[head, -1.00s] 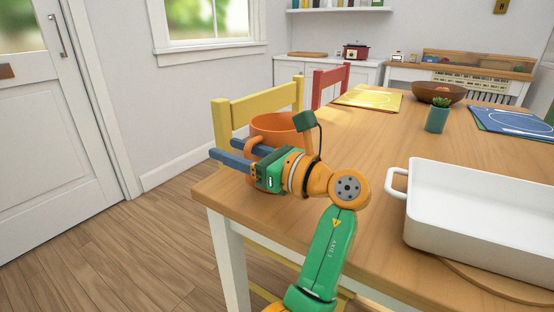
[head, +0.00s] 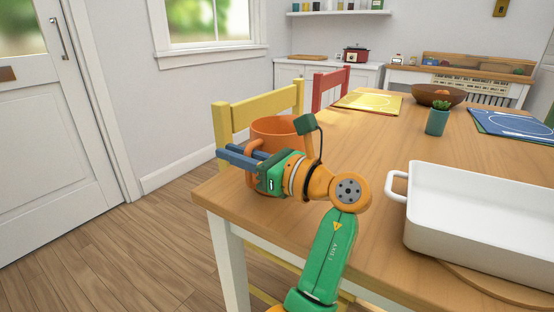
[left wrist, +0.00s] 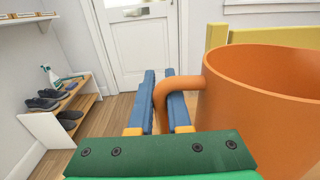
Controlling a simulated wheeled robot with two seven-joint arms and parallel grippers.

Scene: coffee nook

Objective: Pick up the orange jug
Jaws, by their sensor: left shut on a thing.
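The orange jug (head: 275,130) stands upright at the table's near left corner, partly hidden behind my left gripper. In the left wrist view the jug (left wrist: 262,110) fills the right side, with its handle (left wrist: 192,83) reaching left to the fingers. My left gripper (head: 238,155) is shut on the jug's handle, with its blue fingers on either side of it. My right gripper is not in view.
A white baking dish (head: 480,212) lies on the table (head: 310,230) at right. A yellow chair (head: 262,106) stands behind the jug.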

